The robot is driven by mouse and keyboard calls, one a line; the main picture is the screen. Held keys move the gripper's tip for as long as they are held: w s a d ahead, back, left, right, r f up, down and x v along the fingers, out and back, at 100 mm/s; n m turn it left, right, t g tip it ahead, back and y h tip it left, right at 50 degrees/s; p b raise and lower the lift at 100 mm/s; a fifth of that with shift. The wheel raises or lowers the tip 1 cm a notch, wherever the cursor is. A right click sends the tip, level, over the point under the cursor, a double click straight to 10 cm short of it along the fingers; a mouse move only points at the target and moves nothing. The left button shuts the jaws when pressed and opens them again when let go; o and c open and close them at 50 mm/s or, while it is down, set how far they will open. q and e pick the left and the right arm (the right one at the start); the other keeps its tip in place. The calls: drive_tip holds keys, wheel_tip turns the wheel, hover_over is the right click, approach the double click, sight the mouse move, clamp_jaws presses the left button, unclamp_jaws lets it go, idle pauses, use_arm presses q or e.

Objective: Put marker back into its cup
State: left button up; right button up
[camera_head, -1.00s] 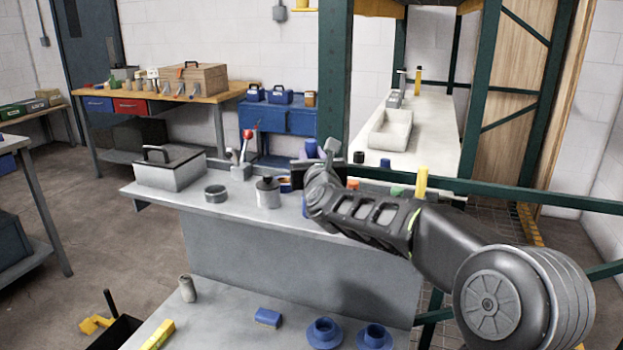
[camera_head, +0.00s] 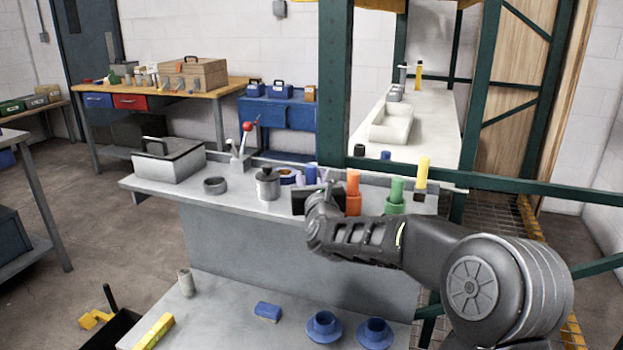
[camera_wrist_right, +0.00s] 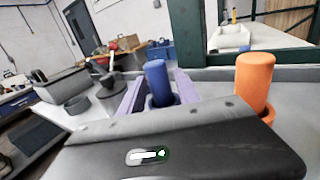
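A blue marker (camera_head: 311,172) stands upright on the grey bench; in the right wrist view this marker (camera_wrist_right: 157,80) stands in a short blue cup (camera_wrist_right: 174,101). My right gripper (camera_head: 315,180) is low over the bench at the marker. Its lilac fingers (camera_wrist_right: 159,92) are spread on either side of the marker, with small gaps visible, so it looks open. The gripper body hides the cup's lower part. An orange marker (camera_head: 353,183), a green marker (camera_head: 397,189) and a yellow marker (camera_head: 422,171) stand to the right. My left gripper is not in view.
A grey lidded pot (camera_head: 267,185), a grey ring (camera_head: 215,186) and a lidded box (camera_head: 168,161) stand left on the bench. A green gantry post (camera_head: 333,80) rises behind. Blue cups (camera_head: 323,325) and a blue block (camera_head: 267,311) are on the lower shelf.

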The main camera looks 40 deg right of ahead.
drive_tip(key=shift+o, duration=0.5)
drive_tip(key=b+v, duration=0.1)
drive_tip(key=v, duration=0.7)
drive_tip(key=shift+w+f, duration=0.1)
drive_tip(key=shift+f, duration=0.05)
idle(0.6)
